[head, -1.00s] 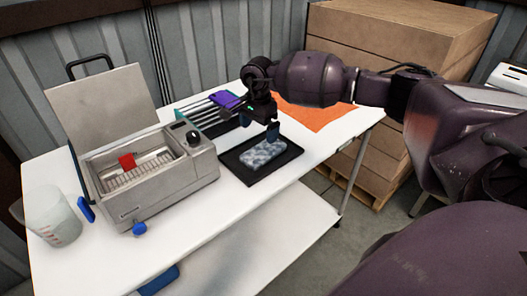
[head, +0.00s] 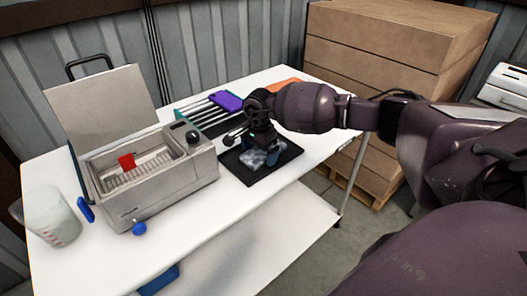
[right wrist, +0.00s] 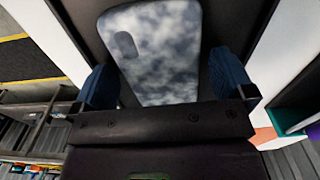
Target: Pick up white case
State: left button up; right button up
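The white case (head: 258,158), a phone case with a blue-grey marbled pattern and a camera cutout, lies flat on a black tray (head: 287,158) on the white table. In the right wrist view the case (right wrist: 155,50) fills the upper middle, its near end hidden by the gripper body. My right gripper (head: 262,146) is directly above the case and hides part of it in the head view. Its two blue fingers (right wrist: 165,82) are open, one on each side of the case, with small gaps visible. My left gripper is not in view.
A grey metal bath with an open lid (head: 150,175) and a red piece (head: 127,161) stands left of the tray. A rack with a purple item (head: 228,101) is behind it. A beaker (head: 52,215) is at far left. Stacked cartons (head: 400,45) stand behind right.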

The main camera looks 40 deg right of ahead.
aim_at(259, 153)
jog(key=c, duration=0.8)
jog(key=shift+r, duration=0.5)
notch_tip(259, 153, up, 19)
jog(key=shift+p, duration=0.3)
